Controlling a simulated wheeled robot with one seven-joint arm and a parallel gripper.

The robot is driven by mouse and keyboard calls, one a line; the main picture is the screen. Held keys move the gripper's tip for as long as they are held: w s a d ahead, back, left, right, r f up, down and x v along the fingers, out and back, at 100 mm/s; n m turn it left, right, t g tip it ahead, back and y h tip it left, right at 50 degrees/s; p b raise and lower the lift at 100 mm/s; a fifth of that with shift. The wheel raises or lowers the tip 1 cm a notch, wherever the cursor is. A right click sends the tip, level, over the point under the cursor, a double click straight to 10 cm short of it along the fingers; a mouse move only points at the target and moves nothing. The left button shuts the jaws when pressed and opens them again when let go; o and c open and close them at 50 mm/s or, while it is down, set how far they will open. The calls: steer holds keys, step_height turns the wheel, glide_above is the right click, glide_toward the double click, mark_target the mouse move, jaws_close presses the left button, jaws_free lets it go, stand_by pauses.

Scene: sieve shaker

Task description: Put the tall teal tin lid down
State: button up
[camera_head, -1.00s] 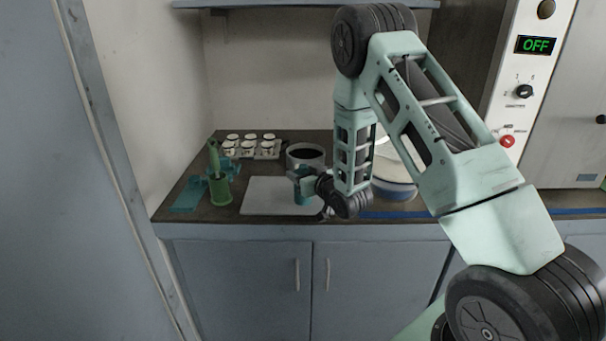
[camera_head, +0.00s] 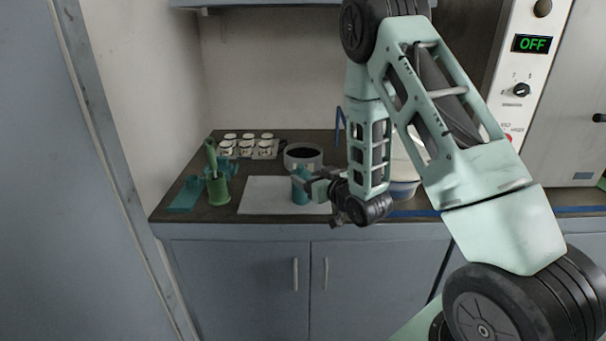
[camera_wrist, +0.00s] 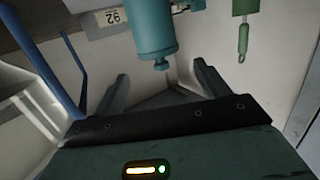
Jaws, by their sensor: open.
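The tall teal tin lid (camera_head: 300,188) stands upright on the white board on the counter. In the wrist view a teal cylinder with a small knob (camera_wrist: 152,35) hangs in from the top edge, apparently the same piece. My gripper (camera_head: 312,184) is just to its right, with its two fingers (camera_wrist: 163,88) spread apart and nothing held. In the wrist view the knob lies beyond the fingertips, clear of both. I cannot tell whether a tin body is under the lid.
The white board (camera_head: 262,197) has bare room left of the lid. A green holder with a handled tool (camera_head: 219,188), a teal tray (camera_head: 187,194), a rack of jars (camera_head: 248,148) and a grey round pan (camera_head: 303,155) surround it. A white bowl (camera_head: 405,185) is partly behind my arm.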

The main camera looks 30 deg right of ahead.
steer(key=s+r+p, duration=0.1)
steer(key=s+p, duration=0.2)
steer(key=s, duration=0.3)
steer(key=s+a+r+n+g+y, duration=0.15)
steer(key=a+g, duration=0.25)
steer(key=a, duration=0.6)
steer(key=s+a+n+g+y, duration=0.2)
steer(key=a+g, duration=0.2)
steer(key=a, duration=0.6)
steer(key=s+a+r+n+g+h, duration=0.1)
steer(key=s+a+r+n+g, duration=0.1)
steer(key=s, duration=1)
steer(key=s+a+r+n+g+h, duration=0.1)
steer(key=s+a+r+g, duration=0.3)
steer(key=s, duration=0.8)
steer(key=a+n+g, duration=0.1)
steer(key=a+g, duration=0.1)
steer(key=shift+a+r+b, duration=0.3)
steer(key=shift+a, duration=0.05)
steer(key=shift+n, duration=0.25)
